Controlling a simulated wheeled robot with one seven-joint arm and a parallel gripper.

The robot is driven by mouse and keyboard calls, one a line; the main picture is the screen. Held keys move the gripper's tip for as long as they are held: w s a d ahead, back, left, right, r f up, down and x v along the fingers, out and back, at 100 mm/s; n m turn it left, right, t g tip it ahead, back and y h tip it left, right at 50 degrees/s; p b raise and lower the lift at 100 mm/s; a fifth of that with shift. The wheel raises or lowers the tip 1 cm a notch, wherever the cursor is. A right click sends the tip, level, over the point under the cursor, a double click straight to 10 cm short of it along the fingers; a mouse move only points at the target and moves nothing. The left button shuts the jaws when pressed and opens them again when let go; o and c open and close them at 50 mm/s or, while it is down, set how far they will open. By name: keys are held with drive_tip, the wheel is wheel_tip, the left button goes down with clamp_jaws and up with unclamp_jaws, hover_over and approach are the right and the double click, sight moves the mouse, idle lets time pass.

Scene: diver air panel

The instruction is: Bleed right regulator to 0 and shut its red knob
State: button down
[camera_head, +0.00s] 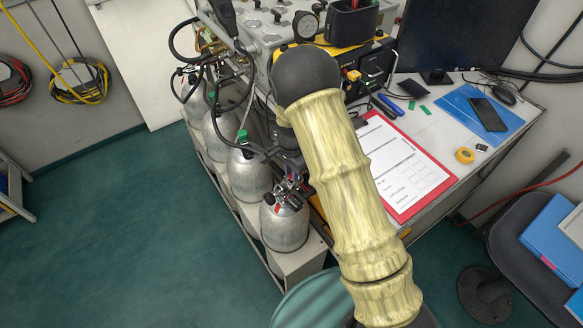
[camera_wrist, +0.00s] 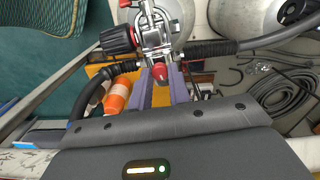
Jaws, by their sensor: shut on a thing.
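In the wrist view, a metal regulator (camera_wrist: 155,32) stands on the neck of a silver cylinder. In the head view, the regulator (camera_head: 289,190) sits on the nearest silver cylinder (camera_head: 284,228), with red parts showing. My gripper is hidden there behind my yellow-sleeved arm. No pressure reading is legible.
Black hoses (camera_wrist: 215,48) run from both sides of the regulator. An orange and white object (camera_wrist: 117,95) lies left of my fingers. More cylinders (camera_head: 248,176) stand in a row behind. The bench holds a red clipboard (camera_head: 422,185). The green floor at left is clear.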

drive_tip(key=shift+r+m, duration=0.1)
drive_tip(key=shift+m, duration=0.5)
drive_tip(key=c, duration=1.3)
unclamp_jaws()
wheel_tip(320, 180, up, 17)
drive_tip(key=shift+r+p, duration=0.15)
drive_tip(key=shift+p, duration=0.2)
